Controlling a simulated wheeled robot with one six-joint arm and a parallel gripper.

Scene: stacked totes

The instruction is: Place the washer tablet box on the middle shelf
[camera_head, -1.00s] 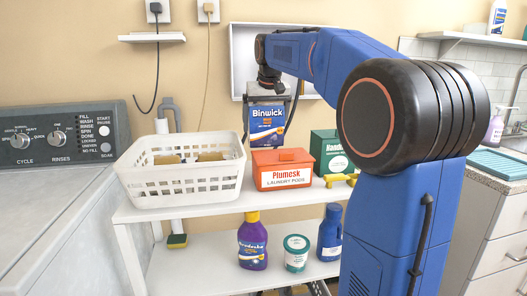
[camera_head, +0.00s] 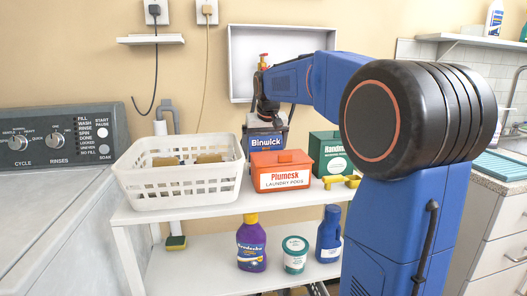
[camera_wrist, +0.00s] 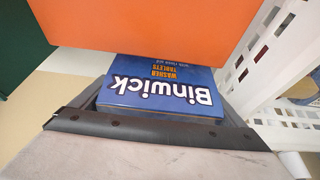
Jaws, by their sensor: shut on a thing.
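The blue washer tablet box (camera_head: 264,146), marked Binwick, is behind the orange Plumesk box (camera_head: 281,171), which hides its lower part. My gripper (camera_head: 265,122) is shut on the top of the washer tablet box. In the wrist view the washer tablet box (camera_wrist: 160,87) shows its printed face, with the orange box (camera_wrist: 150,25) close in front of it. The white rack has an upper board (camera_head: 215,211) and a lower board (camera_head: 190,272). I cannot tell whether the box touches the upper board.
A white basket (camera_head: 180,188) stands left of the boxes. A green box (camera_head: 330,152) and a small yellow thing (camera_head: 340,182) stand to the right. A purple bottle (camera_head: 251,243), a white-and-green tub (camera_head: 294,255) and a blue bottle (camera_head: 329,235) stand on the lower board.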

